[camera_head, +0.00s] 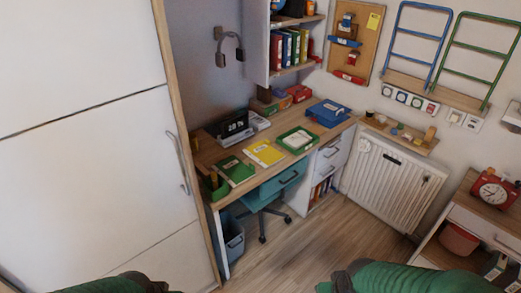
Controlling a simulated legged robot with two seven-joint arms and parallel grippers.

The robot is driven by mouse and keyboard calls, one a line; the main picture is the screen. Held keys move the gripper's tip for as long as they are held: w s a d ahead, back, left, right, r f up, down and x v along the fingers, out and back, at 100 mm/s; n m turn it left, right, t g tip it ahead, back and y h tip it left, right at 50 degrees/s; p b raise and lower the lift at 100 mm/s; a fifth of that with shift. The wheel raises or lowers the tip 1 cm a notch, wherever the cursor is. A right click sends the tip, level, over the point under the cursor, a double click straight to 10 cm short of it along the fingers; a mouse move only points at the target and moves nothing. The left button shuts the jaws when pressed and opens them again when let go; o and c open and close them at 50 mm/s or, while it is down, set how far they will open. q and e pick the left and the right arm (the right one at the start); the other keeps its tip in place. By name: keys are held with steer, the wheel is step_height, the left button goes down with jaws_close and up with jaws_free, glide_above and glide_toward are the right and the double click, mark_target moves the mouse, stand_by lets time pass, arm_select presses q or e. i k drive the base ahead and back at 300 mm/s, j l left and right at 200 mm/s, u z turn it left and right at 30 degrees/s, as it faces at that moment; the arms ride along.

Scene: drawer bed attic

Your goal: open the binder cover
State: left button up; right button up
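Several flat folder-like items lie on the wooden desk. A dark green one (234,170) is near the left front, and a yellow one (264,153) is beside it. A green-edged one with a white sheet (298,140) is further right. A thick blue item (328,113), possibly a binder, is at the far right end. I cannot tell for certain which is the task's binder. Only parts of my green-covered arms with dark ends show along the bottom edge, far in front of the desk. No gripper fingers are visible.
Upright binders (288,48) stand on the wall shelf. A teal chair (276,190) is tucked under the desk (212,153), beside a blue-grey bin (231,237). A white wardrobe (90,130) stands left, a radiator (390,182) right. The wooden floor (290,255) ahead is clear.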

mark_target(331, 111)
steer(key=i+l+u, duration=0.15)
steer(key=i+l, duration=0.25)
steer(key=i+l+u, duration=0.1)
steer(key=i+l, duration=0.25)
steer(key=l, duration=0.15)
steer(key=i+l+u, duration=0.15)
steer(key=i+l, duration=0.2)
steer(key=i+l+u, duration=0.15)
steer(key=i+l, duration=0.15)
steer(key=l, duration=0.35)
steer(key=i+l+u, duration=0.15)
steer(key=i+l, duration=0.15)
steer(key=l, duration=0.25)
steer(key=i+l+u, duration=0.1)
steer(key=i+l, duration=0.15)
steer(key=l, duration=0.35)
steer(key=i+l+u, duration=0.15)
steer(key=l, duration=0.45)
steer(key=i+l+u, duration=0.15)
steer(key=i+l, duration=0.15)
steer(key=l, duration=0.35)
